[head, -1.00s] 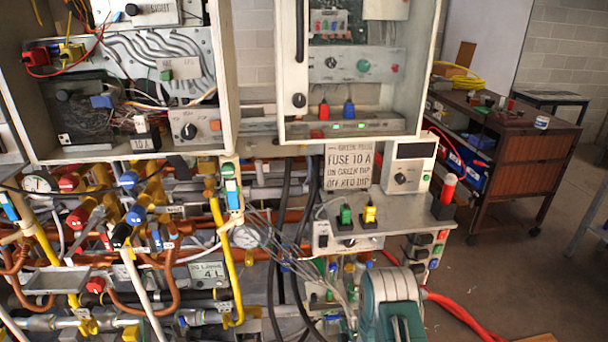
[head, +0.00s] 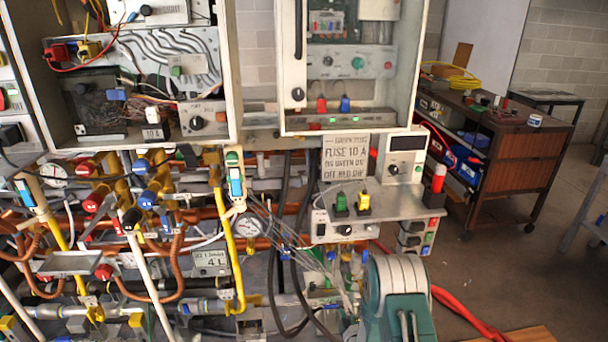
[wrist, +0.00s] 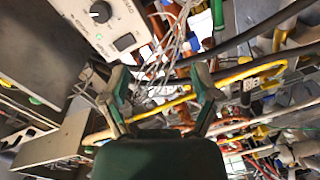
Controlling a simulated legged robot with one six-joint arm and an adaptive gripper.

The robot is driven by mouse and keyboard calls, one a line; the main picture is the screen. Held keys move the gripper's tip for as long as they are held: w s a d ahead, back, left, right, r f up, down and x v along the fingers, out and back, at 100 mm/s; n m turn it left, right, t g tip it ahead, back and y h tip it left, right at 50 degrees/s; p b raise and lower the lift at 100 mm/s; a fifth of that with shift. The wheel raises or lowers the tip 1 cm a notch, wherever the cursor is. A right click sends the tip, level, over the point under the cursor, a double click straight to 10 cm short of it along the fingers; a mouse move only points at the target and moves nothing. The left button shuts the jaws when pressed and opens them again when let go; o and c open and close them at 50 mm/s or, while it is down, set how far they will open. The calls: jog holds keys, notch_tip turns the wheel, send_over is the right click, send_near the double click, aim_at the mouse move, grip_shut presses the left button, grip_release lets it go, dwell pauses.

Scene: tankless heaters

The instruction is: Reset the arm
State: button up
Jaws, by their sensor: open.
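My green and grey arm (head: 397,300) rises at the bottom of the head view, in front of the pipework and below the small control box. The gripper itself is hidden in that view. In the wrist view my gripper (wrist: 161,84) has its two fingers spread wide apart, with nothing between them. Behind the fingers are a yellow pipe (wrist: 240,72), thin pale wires and copper pipes. I cannot tell how far the fingertips are from these.
A control box (head: 372,212) with green and yellow switches stands just above my arm. Open cabinets (head: 350,125) hang over dense pipes and black cables (head: 281,240). A brown cart (head: 510,150) stands at the right. Bare floor (head: 520,270) lies right of my arm.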

notch_tip(320, 180, up, 14)
jog(key=w+d+r+m+g, duration=0.1)
jog(key=w+m+g, duration=0.1)
jog(key=m+g, duration=0.15)
jog(key=s+d+r+m+g+h, duration=0.15)
jog(key=s+r+m, duration=0.35)
jog(key=r, duration=0.6)
jog(key=s+r+m+g, duration=0.2)
jog(key=s+r, duration=0.1)
jog(key=s, duration=0.8)
jog(key=s+r+m+g, duration=0.2)
jog(key=s+r, duration=0.1)
jog(key=s, duration=0.8)
jog(key=s+r+m+g, duration=0.2)
jog(key=s+r, duration=0.2)
jog(key=s, duration=0.7)
jog(key=shift+g, duration=0.3)
